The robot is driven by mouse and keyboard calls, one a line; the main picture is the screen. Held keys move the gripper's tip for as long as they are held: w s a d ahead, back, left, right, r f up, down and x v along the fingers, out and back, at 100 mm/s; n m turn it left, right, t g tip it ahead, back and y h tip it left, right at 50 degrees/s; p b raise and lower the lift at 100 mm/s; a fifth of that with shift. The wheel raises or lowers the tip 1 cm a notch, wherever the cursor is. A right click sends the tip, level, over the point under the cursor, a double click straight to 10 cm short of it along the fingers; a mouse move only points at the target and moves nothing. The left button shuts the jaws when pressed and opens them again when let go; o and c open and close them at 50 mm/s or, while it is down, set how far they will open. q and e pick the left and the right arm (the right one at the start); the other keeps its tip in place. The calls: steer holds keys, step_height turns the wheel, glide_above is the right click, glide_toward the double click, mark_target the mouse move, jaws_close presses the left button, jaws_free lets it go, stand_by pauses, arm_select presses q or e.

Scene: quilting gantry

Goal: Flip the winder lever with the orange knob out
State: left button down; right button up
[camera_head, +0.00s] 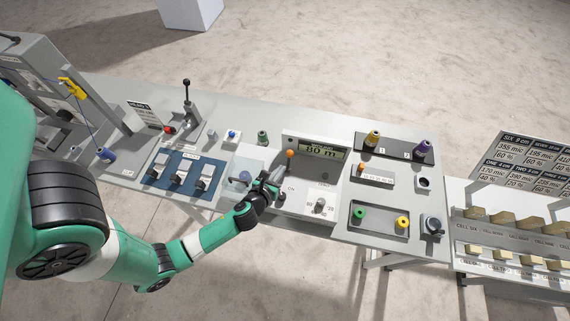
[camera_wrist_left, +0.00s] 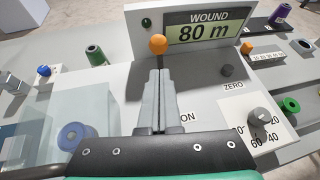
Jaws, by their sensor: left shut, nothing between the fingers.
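The orange knob (camera_head: 290,153) tops the winder lever on the grey winder box (camera_head: 296,138). In the left wrist view the orange knob (camera_wrist_left: 158,44) shows just beyond my fingertips, with a short dark stem below it. My left gripper (camera_head: 279,174) is shut and empty, close in front of the lever. Its two closed fingers (camera_wrist_left: 160,74) point at the lever and hide its lower part; I cannot tell whether they touch it. The winder's display (camera_head: 320,150) reads 80 m. An "ON" label (camera_wrist_left: 188,118) lies right of the fingers. My right gripper is out of view.
A dial (camera_wrist_left: 260,116) and a dark ZERO button (camera_wrist_left: 227,71) sit right of the lever. A clear cover over a blue spool (camera_wrist_left: 77,136) stands at left. A green spool (camera_head: 262,138) is behind left. Trays with coloured spools (camera_head: 360,213) lie to the right.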

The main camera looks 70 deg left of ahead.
mark_target(289, 160)
arm_select(q)
steer(key=x, duration=0.4)
steer(key=shift+w+a+f+b, duration=0.15)
steer(key=shift+w+a+b, duration=0.1)
steer(key=shift+b, duration=0.1)
steer(key=shift+w+a+p, duration=0.25)
steer(key=shift+a+p, duration=0.1)
steer(key=shift+a, duration=0.1)
steer(key=shift+s+f, duration=0.1)
steer(key=shift+f, duration=0.4)
steer(key=shift+s+d+f, duration=0.1)
steer(key=shift+s+d, duration=0.05)
steer(key=shift+d, duration=0.2)
